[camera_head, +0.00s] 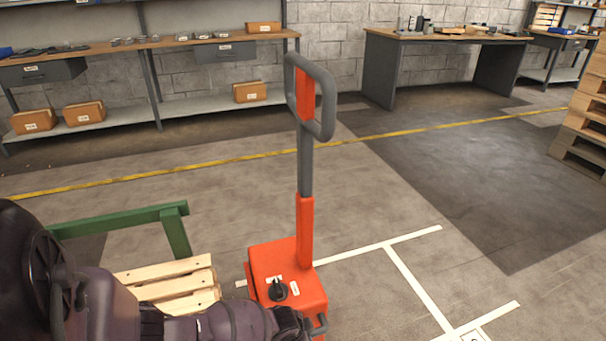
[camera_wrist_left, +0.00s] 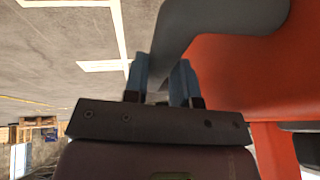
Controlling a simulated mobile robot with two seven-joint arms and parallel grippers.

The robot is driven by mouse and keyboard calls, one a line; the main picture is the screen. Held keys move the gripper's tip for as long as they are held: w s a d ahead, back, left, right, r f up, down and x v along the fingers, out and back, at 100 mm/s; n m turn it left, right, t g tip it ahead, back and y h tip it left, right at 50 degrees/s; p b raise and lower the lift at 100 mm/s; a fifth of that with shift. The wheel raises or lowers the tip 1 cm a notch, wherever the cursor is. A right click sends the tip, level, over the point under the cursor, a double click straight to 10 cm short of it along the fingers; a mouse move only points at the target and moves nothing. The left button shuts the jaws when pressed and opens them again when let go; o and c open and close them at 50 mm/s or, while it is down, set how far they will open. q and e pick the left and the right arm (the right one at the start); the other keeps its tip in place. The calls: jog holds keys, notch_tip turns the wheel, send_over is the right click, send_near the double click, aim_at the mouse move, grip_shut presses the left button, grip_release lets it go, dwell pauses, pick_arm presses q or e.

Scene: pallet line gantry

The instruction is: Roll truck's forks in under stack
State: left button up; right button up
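The orange pallet truck (camera_head: 288,272) stands upright in the middle of the head view, its grey loop handle (camera_head: 328,105) on a tall mast. Its forks are not visible. Light wooden slats of a pallet or stack (camera_head: 165,272) lie left of the truck, partly hidden by my left arm. My left gripper (camera_head: 308,322) is low at the truck's front, beside a small grey side bar (camera_head: 320,325). In the left wrist view, the gripper's two fingers (camera_wrist_left: 161,82) stand a little apart with the grey bar (camera_wrist_left: 205,25) between them. My right gripper is not in view.
A green frame (camera_head: 130,220) stands behind the slats. White floor lines (camera_head: 415,285) lie right of the truck. A stack of wooden pallets (camera_head: 585,125) stands at the right edge. Shelving (camera_head: 130,118) and a workbench (camera_head: 445,38) line the wall. The floor between is clear.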

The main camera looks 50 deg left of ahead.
pick_arm(q)
grip_shut()
jog(key=shift+s+a, duration=0.2)
jog(key=shift+s, duration=0.1)
jog(key=s+a+p, duration=0.2)
jog(key=s+a, duration=0.2)
jog(key=s, duration=0.6)
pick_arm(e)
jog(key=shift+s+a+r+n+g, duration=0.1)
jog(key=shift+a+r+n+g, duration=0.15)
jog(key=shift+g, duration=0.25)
pick_arm(q)
jog(key=shift+w+f, duration=0.1)
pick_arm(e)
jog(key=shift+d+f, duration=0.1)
pick_arm(q)
jog(key=shift+o, duration=0.5)
grip_release()
jog(key=o, duration=0.5)
jog(key=shift+w+f, duration=0.1)
jog(key=shift+w, duration=0.1)
jog(key=shift+d, duration=0.1)
